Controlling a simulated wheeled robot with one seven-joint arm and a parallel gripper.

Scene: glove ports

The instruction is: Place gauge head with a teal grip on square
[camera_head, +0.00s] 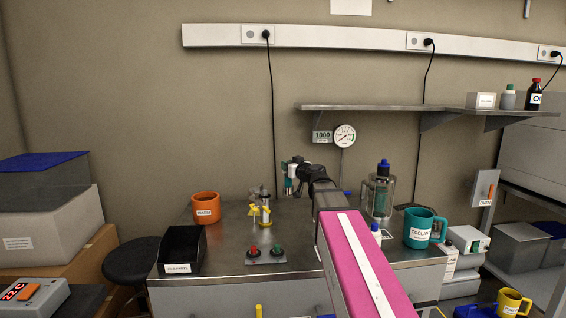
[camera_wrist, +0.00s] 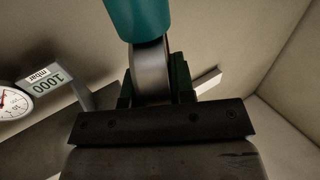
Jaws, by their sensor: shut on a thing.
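The gauge head (camera_wrist: 138,18) has a teal grip and a grey metal neck in the wrist view. My gripper (camera_wrist: 154,85) is shut on it around the grey part, and the teal part sticks out beyond the fingers. In the head view my gripper (camera_head: 297,171) is above the back of the steel bench, with a little of the teal grip (camera_head: 288,184) showing beside the dark fingers. The gauge head looks clear of the bench top.
A shelf (camera_head: 390,107) and round dial (camera_head: 345,136) are behind.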

